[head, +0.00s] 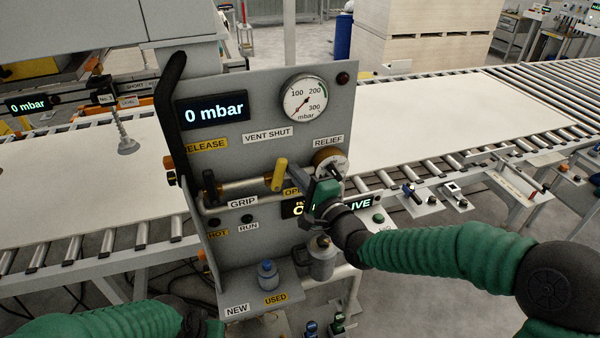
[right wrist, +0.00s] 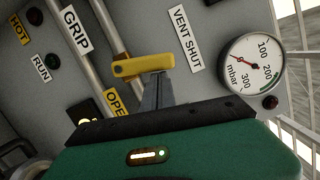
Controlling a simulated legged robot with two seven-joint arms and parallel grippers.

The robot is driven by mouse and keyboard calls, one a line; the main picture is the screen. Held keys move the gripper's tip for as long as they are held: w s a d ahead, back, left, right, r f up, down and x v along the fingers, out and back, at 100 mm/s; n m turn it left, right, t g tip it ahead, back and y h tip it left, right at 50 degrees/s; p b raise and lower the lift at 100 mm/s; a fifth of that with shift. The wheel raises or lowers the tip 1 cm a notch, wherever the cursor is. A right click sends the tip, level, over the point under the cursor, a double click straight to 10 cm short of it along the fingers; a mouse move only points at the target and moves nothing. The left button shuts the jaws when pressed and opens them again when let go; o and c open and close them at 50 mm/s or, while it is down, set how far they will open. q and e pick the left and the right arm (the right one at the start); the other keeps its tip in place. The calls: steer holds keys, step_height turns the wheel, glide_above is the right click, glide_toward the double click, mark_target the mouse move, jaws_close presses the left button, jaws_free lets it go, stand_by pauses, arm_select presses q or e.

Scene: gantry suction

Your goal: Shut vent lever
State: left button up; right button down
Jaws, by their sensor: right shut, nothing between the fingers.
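The yellow vent lever (head: 279,174) is on the grey panel, below the VENT SHUT label (head: 268,134) and beside the partly hidden OPEN label (head: 291,192). Its handle stands up across the pipe in the head view. In the right wrist view the lever (right wrist: 143,66) lies across the picture, with the VENT SHUT label (right wrist: 186,38) to its right. My right gripper (head: 308,180) is just right of the lever. Its shut, empty fingers (right wrist: 158,88) reach the handle's free end; I cannot tell if they touch. My left arm shows at the lower left, without its fingers.
The pressure gauge (head: 305,98) and the brass relief knob (head: 330,160) are close to my right gripper. A black upright handle (head: 168,110) edges the panel at left. A pale board (head: 450,115) lies on the rollers behind.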

steer(key=shift+s+a+r+n, duration=0.2)
steer(key=shift+a+r+n, duration=0.2)
steer(key=shift+a+n, duration=0.15)
stand_by(0.4)
steer(key=shift+w+a, duration=0.1)
steer(key=shift+a, duration=0.05)
